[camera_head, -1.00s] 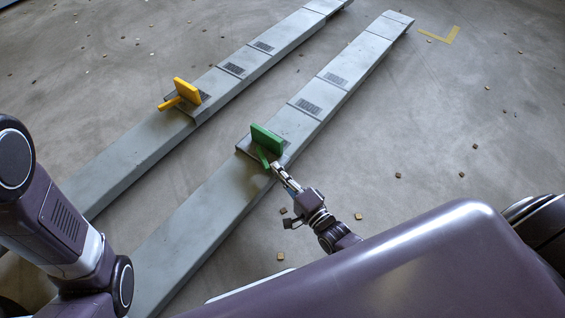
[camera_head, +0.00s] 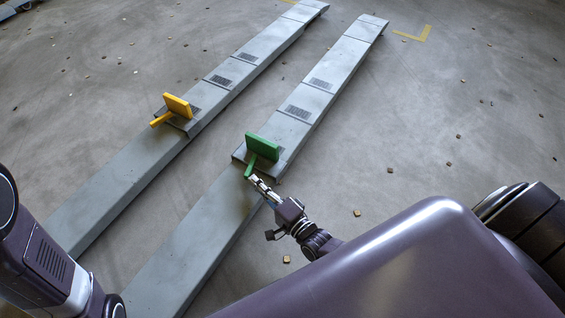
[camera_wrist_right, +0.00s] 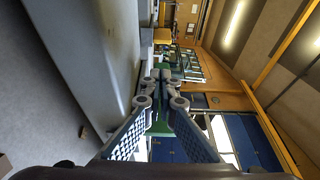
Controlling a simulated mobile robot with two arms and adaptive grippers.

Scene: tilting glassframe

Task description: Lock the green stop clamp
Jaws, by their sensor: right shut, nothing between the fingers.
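The green stop clamp (camera_head: 263,147) stands on the right-hand grey rail, an upright plate on a dark base. Its green lever (camera_head: 251,168) sticks out from the near side of the plate, down and to the left. My right gripper (camera_head: 252,180) is shut and empty, with its tips close to the lever's free end; whether they touch is unclear. In the right wrist view the closed fingertips (camera_wrist_right: 162,76) meet at the centre, and green shows behind and between the finger links. My left gripper is out of view.
A yellow clamp (camera_head: 177,106) with a yellow lever stands on the parallel left rail (camera_head: 110,180). The right rail (camera_head: 190,255) runs away to the upper right. Small brown bits (camera_head: 357,212) lie scattered on the concrete floor. A yellow corner mark (camera_head: 424,35) is at the far right.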

